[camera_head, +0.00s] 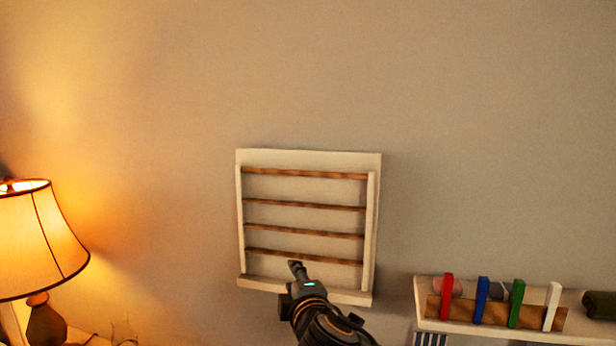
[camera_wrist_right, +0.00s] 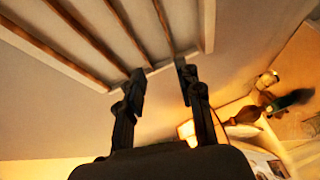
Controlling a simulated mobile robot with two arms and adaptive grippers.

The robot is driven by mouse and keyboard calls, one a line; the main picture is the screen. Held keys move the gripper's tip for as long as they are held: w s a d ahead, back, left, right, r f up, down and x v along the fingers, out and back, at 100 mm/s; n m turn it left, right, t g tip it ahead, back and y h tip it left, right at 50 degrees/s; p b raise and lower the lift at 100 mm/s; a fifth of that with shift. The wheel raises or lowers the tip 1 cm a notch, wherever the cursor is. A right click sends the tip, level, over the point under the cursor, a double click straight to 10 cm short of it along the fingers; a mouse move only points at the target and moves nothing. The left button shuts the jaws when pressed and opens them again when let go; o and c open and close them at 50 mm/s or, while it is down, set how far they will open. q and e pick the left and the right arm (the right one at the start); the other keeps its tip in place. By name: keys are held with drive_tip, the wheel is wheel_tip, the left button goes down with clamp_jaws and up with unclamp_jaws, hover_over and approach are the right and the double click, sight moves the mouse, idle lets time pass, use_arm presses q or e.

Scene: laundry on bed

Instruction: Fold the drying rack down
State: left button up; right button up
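The drying rack (camera_head: 309,156) is a white frame with several wooden rods, flat against the wall in the head view. Its rods and white side rail (camera_wrist_right: 207,25) fill the top of the right wrist view. My right gripper (camera_head: 297,267) is in front of the rack's lower part, near the lowest rod and bottom ledge. In the right wrist view its two fingers (camera_wrist_right: 161,80) are spread apart with nothing between them. I cannot tell whether a finger touches the rack. My left gripper is not in view.
A lit lamp (camera_head: 38,240) stands at the left. A white wall shelf (camera_head: 424,311) at the lower right holds red (camera_head: 447,297), blue (camera_head: 481,300), green (camera_head: 516,304) and white (camera_head: 552,306) pegs on a wooden strip. The wall around the rack is bare.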

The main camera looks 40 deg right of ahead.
drive_tip(key=s+d+r+n+t+h, duration=0.1)
drive_tip(key=d+r+h, duration=0.1)
drive_tip(key=r, duration=0.5)
drive_tip(key=s+d+r+t+h, duration=0.1)
drive_tip(key=d+r+t, duration=0.1)
drive_tip(key=r, duration=0.6)
drive_tip(key=p, duration=0.6)
approach(307, 176)
drive_tip(key=shift+g, duration=0.3)
drive_tip(key=x, duration=0.4)
drive_tip(key=r+x, duration=0.1)
drive_tip(key=x, duration=0.1)
drive_tip(key=shift+w+d, duration=0.1)
drive_tip(key=shift+w, duration=0.1)
drive_tip(key=shift+x, duration=0.8)
drive_tip(key=shift+f, duration=0.15)
clamp_jaws()
